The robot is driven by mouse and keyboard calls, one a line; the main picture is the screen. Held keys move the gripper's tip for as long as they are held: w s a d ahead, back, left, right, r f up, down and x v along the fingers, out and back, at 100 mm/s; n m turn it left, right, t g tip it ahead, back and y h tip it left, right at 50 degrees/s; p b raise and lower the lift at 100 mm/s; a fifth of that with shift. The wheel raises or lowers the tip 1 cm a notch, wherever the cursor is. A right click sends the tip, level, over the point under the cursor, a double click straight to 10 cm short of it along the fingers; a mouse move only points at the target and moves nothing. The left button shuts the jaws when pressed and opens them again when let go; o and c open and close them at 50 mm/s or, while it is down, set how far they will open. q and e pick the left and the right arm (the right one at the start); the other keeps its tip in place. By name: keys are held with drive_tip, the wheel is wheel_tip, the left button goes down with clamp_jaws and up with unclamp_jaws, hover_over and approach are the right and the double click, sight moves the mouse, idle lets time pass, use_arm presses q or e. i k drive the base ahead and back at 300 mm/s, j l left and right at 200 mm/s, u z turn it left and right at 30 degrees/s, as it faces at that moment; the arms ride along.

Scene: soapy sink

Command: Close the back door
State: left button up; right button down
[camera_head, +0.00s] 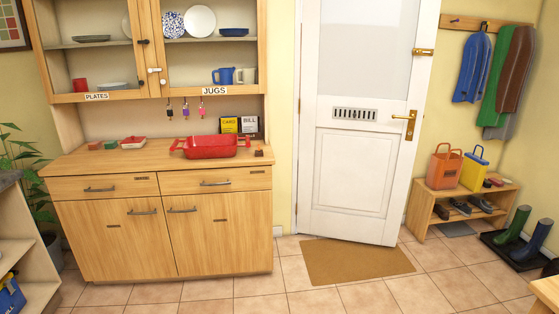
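The white back door (350,170) stands in the middle right of the head view. It has a frosted glass pane on top, a letter slot (355,114), a brass lever handle (409,118) and a brass latch (423,52) on its right side. Its lower edge slants toward me at the right and its free edge stands out in front of the wall, so it looks ajar into the room. The right side of the door frame is hidden behind it. Neither of my grippers is in view.
A brown doormat (355,261) lies on the tiles at the door's foot. A wooden cabinet (165,235) stands left of the door. A shoe bench (462,205) and boots (530,240) stand to the right, below hanging coats (495,75). The tiled floor in front is clear.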

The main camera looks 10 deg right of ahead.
sight(355, 176)
drive_tip(key=i+z, duration=0.25)
drive_tip(key=i, duration=0.35)
drive_tip(key=i+z, duration=0.25)
drive_tip(key=i, duration=0.35)
drive_tip(key=i+j+z, duration=0.3)
drive_tip(key=i, duration=0.25)
drive_tip(key=i+l, duration=0.2)
drive_tip(key=i, duration=0.35)
drive_tip(key=i+l, duration=0.2)
drive_tip(key=i, duration=0.35)
